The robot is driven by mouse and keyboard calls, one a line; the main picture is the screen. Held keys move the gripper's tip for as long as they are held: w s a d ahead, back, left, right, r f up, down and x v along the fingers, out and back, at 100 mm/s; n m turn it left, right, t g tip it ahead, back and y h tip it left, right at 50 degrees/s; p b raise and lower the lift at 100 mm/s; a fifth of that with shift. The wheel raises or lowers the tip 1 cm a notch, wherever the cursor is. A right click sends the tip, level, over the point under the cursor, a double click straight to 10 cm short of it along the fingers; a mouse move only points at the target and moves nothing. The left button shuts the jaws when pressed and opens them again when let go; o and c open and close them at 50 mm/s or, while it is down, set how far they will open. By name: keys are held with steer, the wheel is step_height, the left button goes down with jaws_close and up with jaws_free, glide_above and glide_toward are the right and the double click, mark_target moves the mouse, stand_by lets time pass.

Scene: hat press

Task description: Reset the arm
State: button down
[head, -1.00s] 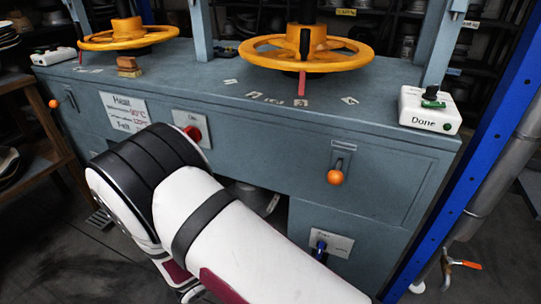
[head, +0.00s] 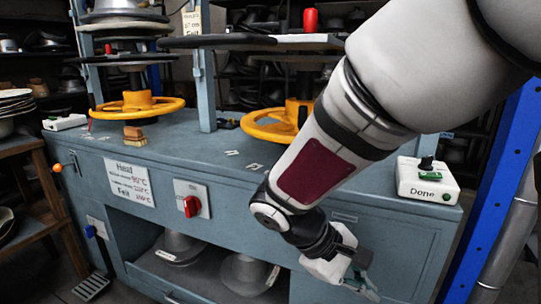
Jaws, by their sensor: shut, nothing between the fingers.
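My arm reaches in from the upper right of the head view and bends down in front of the blue-grey hat press (head: 240,170). My gripper (head: 368,290) is at the lower middle right, in front of the press's front face, pointing down and to the right. It is shut and holds nothing. Its fingertips are small and partly cut off by the bottom edge. The arm hides part of the right yellow wheel (head: 272,124) and the right side of the press front.
A red knob (head: 192,206) is on the press front. The white Done box (head: 427,181) stands on the top's right end. Hats (head: 245,275) lie in the open lower bay. A blue post (head: 497,190) rises at the right. A wooden shelf (head: 45,190) is at the left.

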steer(key=s+d+r+m+g+y, duration=0.1)
steer(key=s+d+r+m+y, duration=0.15)
steer(key=s, duration=0.35)
steer(key=s+d+r+m+y, duration=0.1)
steer(key=s+d+r+m, duration=0.15)
steer(key=s+r, duration=0.2)
steer(key=s+a+r+m+t+y, duration=0.1)
steer(key=s+a+m+y, duration=0.25)
steer(key=s, duration=0.85)
step_height(320, 180, up, 34)
steer(key=d+t+y+p, duration=0.1)
steer(key=t+p, duration=0.3)
steer(key=p, duration=2.8)
steer(key=shift+s+d, duration=0.1)
